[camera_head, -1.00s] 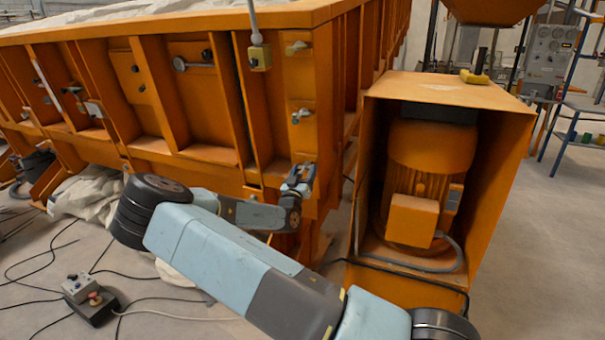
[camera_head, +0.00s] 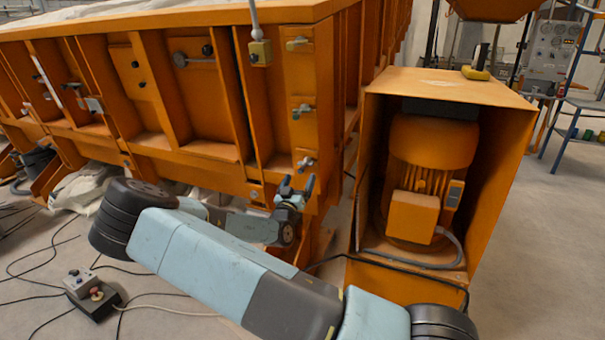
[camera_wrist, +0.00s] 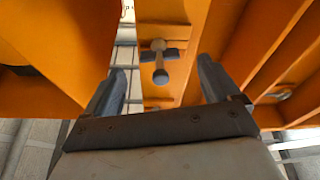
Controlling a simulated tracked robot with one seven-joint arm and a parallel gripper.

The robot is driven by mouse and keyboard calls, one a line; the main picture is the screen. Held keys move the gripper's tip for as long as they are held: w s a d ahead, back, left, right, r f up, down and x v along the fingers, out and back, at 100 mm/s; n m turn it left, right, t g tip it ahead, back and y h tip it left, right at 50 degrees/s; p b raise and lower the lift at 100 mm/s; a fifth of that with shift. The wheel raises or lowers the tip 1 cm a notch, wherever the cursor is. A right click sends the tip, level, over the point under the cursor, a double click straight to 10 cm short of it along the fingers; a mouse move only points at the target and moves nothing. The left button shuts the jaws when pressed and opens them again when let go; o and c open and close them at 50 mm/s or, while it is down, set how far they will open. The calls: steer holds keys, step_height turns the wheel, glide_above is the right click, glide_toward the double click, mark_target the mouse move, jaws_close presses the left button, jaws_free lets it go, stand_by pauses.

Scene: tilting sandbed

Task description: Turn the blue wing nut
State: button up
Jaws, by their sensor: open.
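Three wing nuts sit one above another on the orange end post (camera_head: 325,90) of the sandbed. The top one (camera_head: 297,43) looks yellowish, the middle one (camera_head: 302,110) grey-blue, and the lowest one (camera_head: 305,163) grey-blue. My gripper (camera_head: 297,184) is open and empty just below the lowest nut, fingers pointing up. In the wrist view, a wing nut with blue-grey wings and a pale bolt end (camera_wrist: 160,62) appears between the spread fingertips of my gripper (camera_wrist: 161,70). It seems to be the lowest one; no finger visibly touches it.
Orange ribs (camera_head: 240,100) and a ledge of the sandbed flank the post. An orange motor housing (camera_head: 500,120) stands close on the right. A control box (camera_head: 92,295) and cables lie on the floor at left.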

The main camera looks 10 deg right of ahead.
steer(key=v, duration=0.7)
steer(key=shift+s+f, duration=0.2)
steer(key=d+f+m+g+y, duration=0.2)
steer(key=d+f+m+g, duration=0.15)
steer(key=g, duration=0.25)
steer(key=s+a+r+n+g+y, duration=0.1)
steer(key=s+r+n+g+y, duration=0.15)
steer(key=s+r+y, duration=0.65)
steer(key=s+a+r+n+g+y, duration=0.1)
steer(key=s+r+g+y, duration=0.3)
steer(key=r, duration=0.9)
steer(key=s+d+r+n+h, duration=0.1)
steer(key=s+r, duration=0.3)
steer(key=s, duration=0.8)
steer(key=s+d+r+n+h, duration=0.2)
steer(key=s+d+r, duration=0.2)
steer(key=s, duration=0.9)
steer(key=shift+r+n, duration=0.4)
steer(key=shift+r, duration=0.35)
